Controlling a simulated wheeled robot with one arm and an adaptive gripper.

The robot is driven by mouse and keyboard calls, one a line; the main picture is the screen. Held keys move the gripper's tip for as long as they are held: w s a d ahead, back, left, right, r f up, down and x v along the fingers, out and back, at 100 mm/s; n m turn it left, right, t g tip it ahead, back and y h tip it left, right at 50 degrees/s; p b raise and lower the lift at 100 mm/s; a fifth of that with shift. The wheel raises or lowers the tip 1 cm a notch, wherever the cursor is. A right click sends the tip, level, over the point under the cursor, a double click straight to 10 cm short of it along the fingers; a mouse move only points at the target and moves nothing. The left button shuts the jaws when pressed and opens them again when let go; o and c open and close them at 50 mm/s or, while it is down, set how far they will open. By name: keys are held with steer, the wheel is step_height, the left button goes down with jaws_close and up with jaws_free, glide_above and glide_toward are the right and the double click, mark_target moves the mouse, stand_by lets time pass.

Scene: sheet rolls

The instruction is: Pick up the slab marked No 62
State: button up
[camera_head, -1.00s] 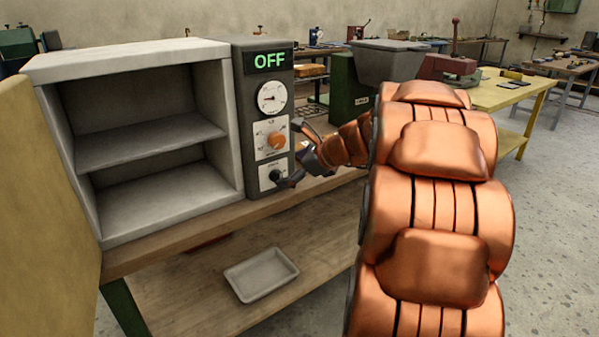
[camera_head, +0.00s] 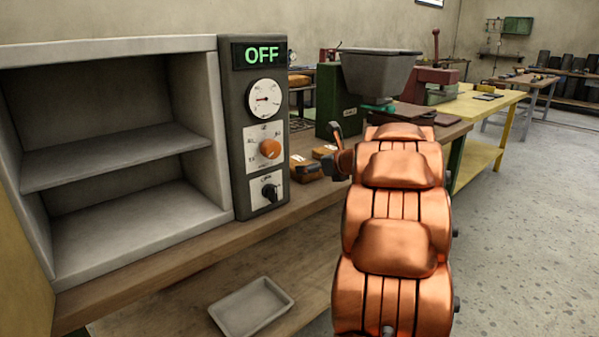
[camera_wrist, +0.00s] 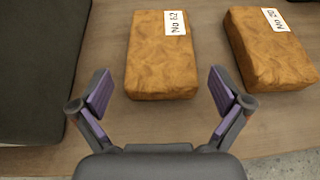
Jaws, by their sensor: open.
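The slab marked No 62 (camera_wrist: 160,65) is a mottled orange-brown block with a white label at its far end. It lies flat on the wooden bench in the wrist view, and shows small beside the control box in the head view (camera_head: 304,168). My gripper (camera_wrist: 160,80) is open and empty, its two purple-padded fingers spread to either side of the slab's near end in the picture. No contact is visible. In the head view my gripper (camera_head: 338,152) is over the bench by the slabs, partly hidden by my arm.
A similar slab (camera_wrist: 268,55) lies to the right, its label hard to read. The dark control box (camera_head: 255,125) reading OFF stands left, joined to an open, empty two-shelf oven (camera_head: 120,158). A grey tray (camera_head: 250,308) sits on the lower shelf. A hopper machine (camera_head: 378,75) stands behind.

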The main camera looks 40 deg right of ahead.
steer(key=shift+b+x, duration=0.45)
steer(key=shift+x, duration=1.35)
steer(key=shift+f, duration=0.15)
